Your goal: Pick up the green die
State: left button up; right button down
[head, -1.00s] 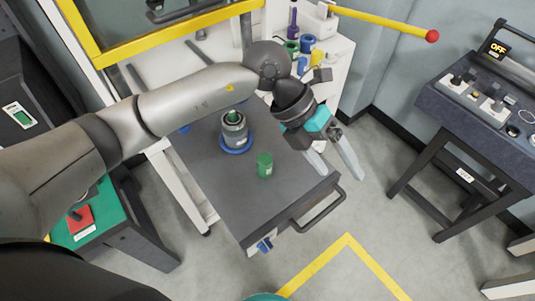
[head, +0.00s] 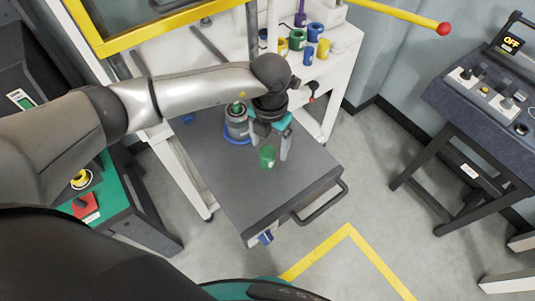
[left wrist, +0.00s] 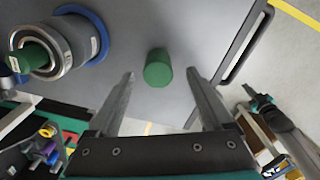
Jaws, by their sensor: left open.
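The green die (head: 267,158) is a small green cylinder standing upright on the dark grey tabletop (head: 265,205). My left gripper (head: 271,146) points down at it, open and empty, with its fingers close around the die's far and right sides in the head view. In the left wrist view the die (left wrist: 158,70) shows between the two open fingertips, apart from both. Part of my right arm seems to show at the right of the wrist view, with its gripper (left wrist: 254,97) too small to read.
A grey metal cylinder (head: 236,122) with a green core stands in a blue ring left of the die. A white shelf (head: 335,55) with several coloured cylinders is behind. A handle (head: 320,204) lines the table's right edge. The table's front is clear.

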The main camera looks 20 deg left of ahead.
aim_at(268, 151)
pick_arm(q)
jog(key=shift+s+a+f+p, duration=0.1)
jog(key=shift+f+p, duration=0.1)
jog(key=shift+f, duration=1.25)
jog(key=shift+a+f+p, duration=0.1)
jog(key=shift+f+p, duration=0.05)
jog(key=shift+f, duration=1.25)
jog(key=shift+c, duration=0.4)
grip_shut()
